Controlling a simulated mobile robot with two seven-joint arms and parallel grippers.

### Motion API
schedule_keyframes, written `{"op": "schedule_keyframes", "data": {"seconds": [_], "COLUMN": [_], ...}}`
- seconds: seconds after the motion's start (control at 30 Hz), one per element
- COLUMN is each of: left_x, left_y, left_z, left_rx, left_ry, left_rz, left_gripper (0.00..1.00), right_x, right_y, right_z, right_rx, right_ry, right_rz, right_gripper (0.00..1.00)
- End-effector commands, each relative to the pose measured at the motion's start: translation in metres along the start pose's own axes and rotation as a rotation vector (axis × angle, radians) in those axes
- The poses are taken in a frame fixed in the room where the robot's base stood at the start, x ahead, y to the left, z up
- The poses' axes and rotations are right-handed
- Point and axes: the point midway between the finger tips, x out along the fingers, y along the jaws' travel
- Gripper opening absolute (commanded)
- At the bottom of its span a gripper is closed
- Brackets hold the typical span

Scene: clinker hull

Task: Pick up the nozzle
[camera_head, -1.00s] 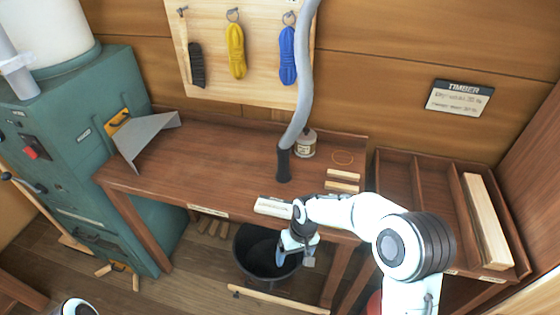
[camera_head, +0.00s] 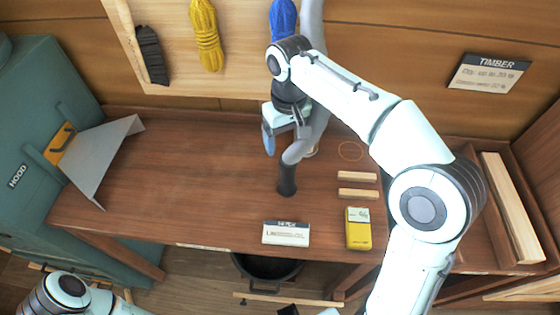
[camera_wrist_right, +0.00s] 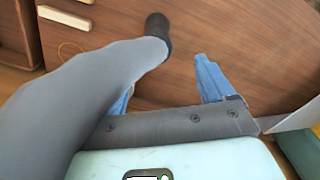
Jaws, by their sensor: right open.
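The nozzle (camera_head: 287,181) is the black tube end of a thick grey hose (camera_head: 313,30) that hangs down over the wooden bench. Its tip is near or on the bench top; I cannot tell which. My right gripper (camera_head: 285,138) is open and empty above and behind the nozzle, beside the hose. In the right wrist view, the nozzle (camera_wrist_right: 157,32) lies beyond the blue fingertips (camera_wrist_right: 166,88), not between them. The grey hose (camera_wrist_right: 75,95) crosses close to the camera and partly hides the left finger. My left arm shows at the lower left; its gripper is not visible.
The bench (camera_head: 190,190) is clear left of the nozzle, up to a grey metal hood (camera_head: 98,155). A label card (camera_head: 286,233), a yellow device (camera_head: 358,228) and two wooden blocks (camera_head: 357,194) lie right and front. A black bucket (camera_head: 266,268) stands below.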

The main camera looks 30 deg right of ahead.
Motion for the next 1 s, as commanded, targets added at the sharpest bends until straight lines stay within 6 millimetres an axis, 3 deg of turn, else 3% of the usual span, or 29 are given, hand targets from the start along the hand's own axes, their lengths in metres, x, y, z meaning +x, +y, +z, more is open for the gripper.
{"op": "schedule_keyframes", "data": {"seconds": [0.3,0.57,0.83,1.0], "left_x": [0.017,0.019,0.024,0.025], "left_y": [-0.008,-0.009,-0.011,-0.011], "left_z": [0.006,0.006,0.007,0.007], "left_rx": [-0.004,-0.004,-0.005,-0.005], "left_ry": [-0.01,-0.011,-0.013,-0.013], "left_rz": [-0.004,-0.004,-0.005,-0.005], "left_gripper": [0.79,0.79,0.79,0.79], "right_x": [0.062,0.081,0.12,0.129], "right_y": [0.001,0.002,0.006,0.006], "right_z": [0.001,-0.001,-0.006,-0.006], "right_rx": [0.001,0.001,0.001,0.001], "right_ry": [-0.005,-0.003,-0.005,-0.002], "right_rz": [0.001,0.0,0.0,0.0], "right_gripper": [0.82,0.82,0.82,0.82]}}
